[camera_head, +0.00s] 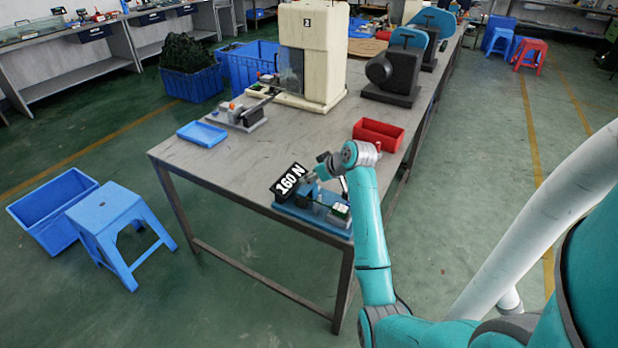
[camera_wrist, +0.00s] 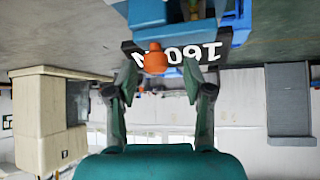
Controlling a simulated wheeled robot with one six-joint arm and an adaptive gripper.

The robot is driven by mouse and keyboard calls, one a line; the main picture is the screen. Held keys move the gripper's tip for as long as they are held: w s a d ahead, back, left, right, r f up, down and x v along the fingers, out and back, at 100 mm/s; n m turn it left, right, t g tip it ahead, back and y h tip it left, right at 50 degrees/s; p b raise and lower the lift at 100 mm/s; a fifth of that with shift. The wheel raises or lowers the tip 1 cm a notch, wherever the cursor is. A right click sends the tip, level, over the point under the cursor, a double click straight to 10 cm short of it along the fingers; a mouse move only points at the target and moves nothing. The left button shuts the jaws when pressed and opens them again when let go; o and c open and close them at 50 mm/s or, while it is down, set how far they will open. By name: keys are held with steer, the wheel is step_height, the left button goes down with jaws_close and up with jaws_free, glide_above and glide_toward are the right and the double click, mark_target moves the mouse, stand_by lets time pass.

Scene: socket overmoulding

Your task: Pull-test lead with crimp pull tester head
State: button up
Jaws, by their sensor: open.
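The crimp pull tester (camera_head: 318,212) is a blue-based device at the near edge of the table, with a black sign reading "160 N" (camera_head: 289,183). In the wrist view, which is upside down, the sign (camera_wrist: 205,50) lies behind an orange rounded part (camera_wrist: 155,60) of the tester. My gripper (camera_wrist: 161,75) is open, its two fingers either side of the orange part in that picture. I cannot tell whether they touch it. In the head view my gripper (camera_head: 318,174) is just above the tester, partly hidden by my wrist. I cannot make out a lead.
The grey table (camera_head: 235,165) has free room left of the tester. A red bin (camera_head: 378,134) stands behind my wrist. A blue tray (camera_head: 202,133), a small grey fixture (camera_head: 240,117) and a cream machine (camera_head: 311,55) stand farther back. A blue stool (camera_head: 105,207) is on the floor.

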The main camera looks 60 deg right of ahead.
steer(key=v, duration=1)
steer(key=shift+a, duration=0.1)
steer(key=w+a+f+m+t, duration=0.1)
steer(key=w+a+f, duration=0.1)
steer(key=a+f, duration=1.05)
steer(key=s+a+f+t+h, duration=0.1)
steer(key=s+a+f, duration=0.25)
steer(key=a, duration=0.45)
steer(key=s+a+f, duration=0.3)
steer(key=s+a, duration=0.1)
steer(key=a, duration=0.4)
steer(key=s+a+t, duration=0.2)
steer(key=s+a, duration=0.8)
steer(key=s, duration=0.2)
steer(key=s+a+r+n+t+y, duration=0.1)
steer(key=s+a+r, duration=0.1)
steer(key=s+r, duration=0.3)
steer(key=s+a+r+n+t+y, duration=0.1)
steer(key=s+a+r+n, duration=0.1)
steer(key=s+r, duration=0.4)
steer(key=shift+s+a+y, duration=0.3)
steer(key=shift+s+a, duration=0.45)
steer(key=shift+s, duration=0.5)
